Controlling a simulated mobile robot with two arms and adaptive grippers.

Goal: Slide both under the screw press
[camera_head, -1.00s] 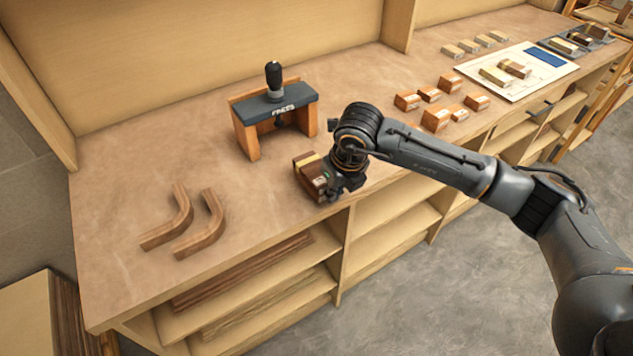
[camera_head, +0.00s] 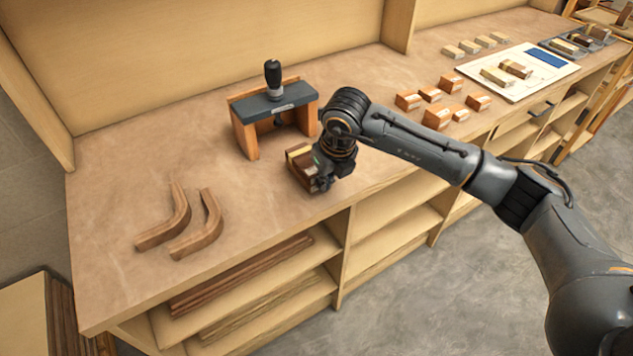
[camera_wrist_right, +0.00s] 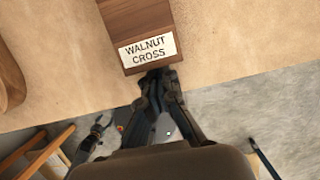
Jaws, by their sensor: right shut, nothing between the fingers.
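The screw press (camera_head: 250,107) stands on the bench, an orange-brown wooden frame with a dark grey top beam and a black-handled screw. A small stack of dark brown wood with a pale piece (camera_head: 301,152) sits in front of the press, to its right, outside the frame. In the right wrist view, a dark block labelled "WALNUT CROSS" (camera_wrist_right: 148,49) lies near the bench edge. My right gripper (camera_wrist_right: 157,78) is shut and empty, its tips at the labelled end of that block, seemingly touching. It partly hides the stack in the head view (camera_head: 322,184). My left gripper is out of view.
Two curved wood strips (camera_head: 168,225) (camera_head: 204,232) lie at the left of the bench. Several small orange-brown blocks (camera_head: 437,117) and a white board (camera_head: 535,77) lie to the right. Bare bench (camera_head: 200,160) is free left of the press.

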